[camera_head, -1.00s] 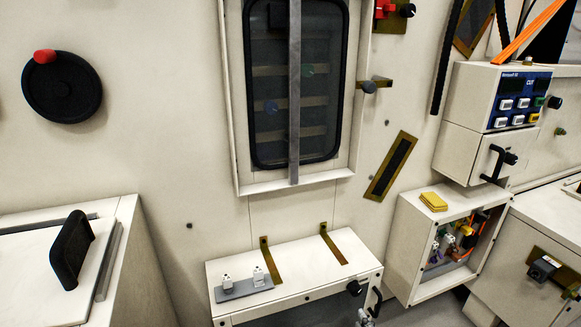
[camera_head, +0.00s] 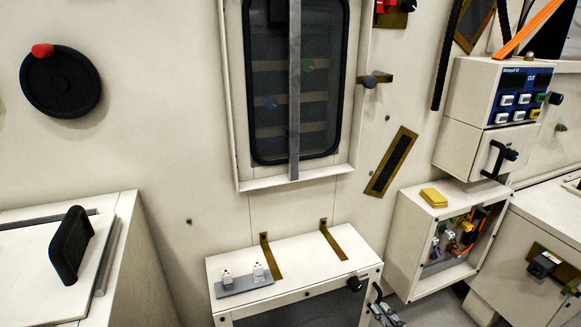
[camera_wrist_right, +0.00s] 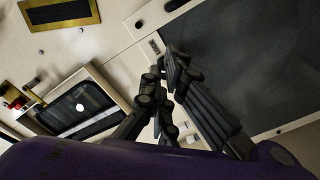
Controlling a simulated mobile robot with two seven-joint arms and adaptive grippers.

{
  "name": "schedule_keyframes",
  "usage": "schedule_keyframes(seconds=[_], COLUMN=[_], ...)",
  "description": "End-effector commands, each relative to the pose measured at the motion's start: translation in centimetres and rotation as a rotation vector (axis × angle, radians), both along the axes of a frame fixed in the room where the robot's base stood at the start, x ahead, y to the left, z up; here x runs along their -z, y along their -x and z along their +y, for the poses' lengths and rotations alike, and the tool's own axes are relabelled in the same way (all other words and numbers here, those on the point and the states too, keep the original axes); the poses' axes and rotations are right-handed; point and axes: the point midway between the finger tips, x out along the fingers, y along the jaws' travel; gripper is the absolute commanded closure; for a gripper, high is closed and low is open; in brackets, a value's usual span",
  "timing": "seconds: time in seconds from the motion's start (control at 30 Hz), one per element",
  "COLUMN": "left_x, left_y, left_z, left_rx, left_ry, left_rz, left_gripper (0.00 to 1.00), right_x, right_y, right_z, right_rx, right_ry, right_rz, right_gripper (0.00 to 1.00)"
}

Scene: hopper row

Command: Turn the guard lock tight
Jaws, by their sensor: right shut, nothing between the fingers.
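A black knob (camera_head: 354,284) sits at the upper right of the lower cabinet's front in the head view, beside a dark front panel (camera_head: 300,312). It looks like the guard lock, though I cannot read its setting. In the right wrist view my right gripper (camera_wrist_right: 163,78) is shut and empty, beside the dark panel (camera_wrist_right: 260,65). My left gripper is out of view.
The lower cabinet's top (camera_head: 312,250) carries a grey plate (camera_head: 244,286) with two white switches and two brass strips. An open connector box (camera_head: 414,215) stands to the right. A framed window (camera_head: 330,80) is above, with another knob (camera_head: 370,82) beside it.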

Motion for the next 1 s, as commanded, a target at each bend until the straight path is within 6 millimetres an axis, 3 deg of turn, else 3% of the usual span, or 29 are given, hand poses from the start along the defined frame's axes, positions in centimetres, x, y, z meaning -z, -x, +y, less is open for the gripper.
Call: schedule_keyframes(seconds=[0.3,0.67,1.0], left_x=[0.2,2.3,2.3], left_y=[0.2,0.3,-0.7], left_z=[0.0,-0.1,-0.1], left_rx=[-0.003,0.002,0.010], left_ry=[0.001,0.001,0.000], left_rz=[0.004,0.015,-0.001], left_gripper=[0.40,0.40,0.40], right_x=[-0.1,0.1,-0.1], right_y=[-0.4,-4.2,-6.6], right_z=[0.1,1.5,2.3], right_rx=[0.006,0.006,0.006], right_ry=[0.208,0.212,0.211], right_rz=[-0.080,-0.081,-0.080], right_gripper=[1.00,1.00,1.00])
